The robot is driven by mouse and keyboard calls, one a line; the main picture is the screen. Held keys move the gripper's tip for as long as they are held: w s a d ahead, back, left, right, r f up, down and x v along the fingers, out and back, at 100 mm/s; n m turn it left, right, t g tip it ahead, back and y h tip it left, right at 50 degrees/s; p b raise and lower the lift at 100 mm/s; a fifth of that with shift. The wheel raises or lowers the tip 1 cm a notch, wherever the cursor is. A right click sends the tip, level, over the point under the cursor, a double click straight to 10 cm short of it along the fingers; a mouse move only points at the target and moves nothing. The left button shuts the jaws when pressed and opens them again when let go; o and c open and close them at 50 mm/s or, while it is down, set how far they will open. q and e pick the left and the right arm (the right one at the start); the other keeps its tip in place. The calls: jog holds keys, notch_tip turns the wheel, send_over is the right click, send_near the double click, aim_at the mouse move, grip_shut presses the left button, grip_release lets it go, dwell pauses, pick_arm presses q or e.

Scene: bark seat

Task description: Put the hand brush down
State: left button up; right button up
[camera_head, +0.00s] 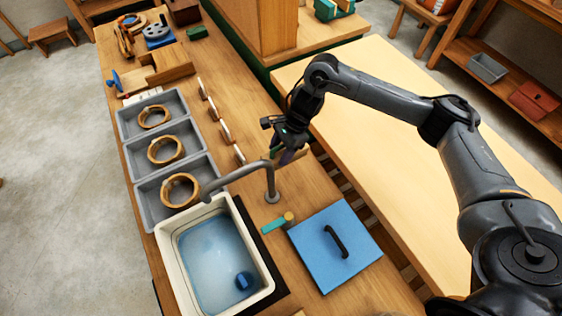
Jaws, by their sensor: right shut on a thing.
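My right gripper (287,148) is above the wooden bench, just beyond the grey tap. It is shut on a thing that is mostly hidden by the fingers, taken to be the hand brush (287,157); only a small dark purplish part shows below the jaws. The held thing appears to be above the bench top, but its exact height and any contact cannot be told. My left gripper is not in view.
A grey tap (271,180) stands close to my right gripper, beside a cream water basin (168,240). A blue board (310,240) with a black handle and a teal-and-wood tool (275,225) lie nearby. Grey trays (118,120) hold wooden rings. The pale table (380,130) has clear room.

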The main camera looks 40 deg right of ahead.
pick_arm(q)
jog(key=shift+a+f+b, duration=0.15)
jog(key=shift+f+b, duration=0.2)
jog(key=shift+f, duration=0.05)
pick_arm(e)
notch_tip(320, 180, down, 6)
jog(key=shift+r, duration=0.15)
jog(key=o, duration=1.4)
jog(key=shift+r, duration=0.1)
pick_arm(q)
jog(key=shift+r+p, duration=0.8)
pick_arm(e)
jog(key=v, duration=1)
jog(key=shift+d+r, duration=0.15)
jog(key=shift+r, duration=0.2)
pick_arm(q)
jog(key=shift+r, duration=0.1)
pick_arm(e)
jog(key=shift+s+d+r, duration=0.1)
jog(key=shift+d+r, duration=0.15)
jog(key=shift+r, duration=0.3)
